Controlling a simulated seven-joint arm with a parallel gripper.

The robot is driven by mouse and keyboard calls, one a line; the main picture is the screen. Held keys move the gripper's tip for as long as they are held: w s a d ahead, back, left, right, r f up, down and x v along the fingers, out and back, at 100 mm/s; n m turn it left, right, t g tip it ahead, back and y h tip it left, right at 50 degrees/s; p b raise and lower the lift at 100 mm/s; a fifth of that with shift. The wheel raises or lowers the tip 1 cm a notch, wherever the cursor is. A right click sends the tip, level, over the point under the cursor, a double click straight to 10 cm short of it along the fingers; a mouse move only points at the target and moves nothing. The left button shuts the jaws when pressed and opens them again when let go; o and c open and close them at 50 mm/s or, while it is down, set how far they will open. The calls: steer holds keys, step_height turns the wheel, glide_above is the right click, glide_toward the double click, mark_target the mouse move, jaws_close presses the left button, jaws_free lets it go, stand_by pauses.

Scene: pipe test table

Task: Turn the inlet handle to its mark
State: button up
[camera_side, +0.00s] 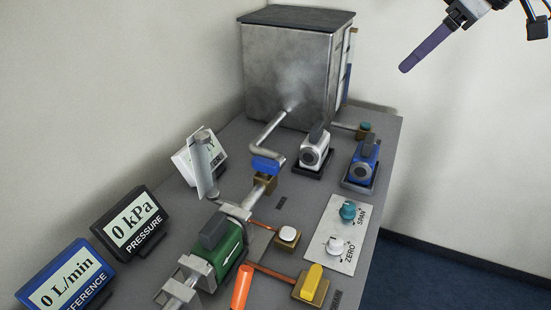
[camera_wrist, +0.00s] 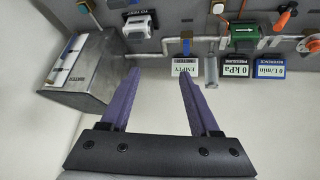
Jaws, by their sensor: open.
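A blue handle (camera_side: 267,164) sits on a brass valve (camera_side: 264,185) in the pipe from the metal tank; it also shows in the wrist view (camera_wrist: 186,35). An orange handle (camera_side: 241,287) stands at the front of the pipe line, with a yellow handle (camera_side: 312,281) to its right. No readable label shows which is the inlet handle. Small dark plates lie by the valves, but their text is too small to read. My gripper (camera_wrist: 159,72) is open and empty, its purple fingers apart. In the side view its purple finger (camera_side: 427,48) hangs high at the upper right, well clear of every handle.
The metal tank (camera_side: 290,68) stands at the back. A green flow meter (camera_side: 222,249), white transmitter (camera_side: 315,150) and blue transmitter (camera_side: 361,165) rise from the table. A SPAN/ZERO panel (camera_side: 333,258) lies right. The pressure display (camera_side: 133,223) reads 0 kPa; the reference display (camera_side: 67,282) reads 0 L/min.

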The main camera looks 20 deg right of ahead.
steer(key=w+a+f+n, duration=0.1)
steer(key=w+a+f, duration=0.1)
steer(key=w+a, duration=0.4)
steer(key=n+g, duration=0.2)
steer(key=g, duration=0.1)
glide_above(266, 161)
steer(key=s+d, duration=0.4)
step_height(266, 161, down, 16)
steer(key=shift+y, duration=0.4)
steer(key=x, duration=1.3)
steer(key=shift+w+a+r, duration=0.1)
steer(key=shift+w+a, duration=0.05)
jaws_close()
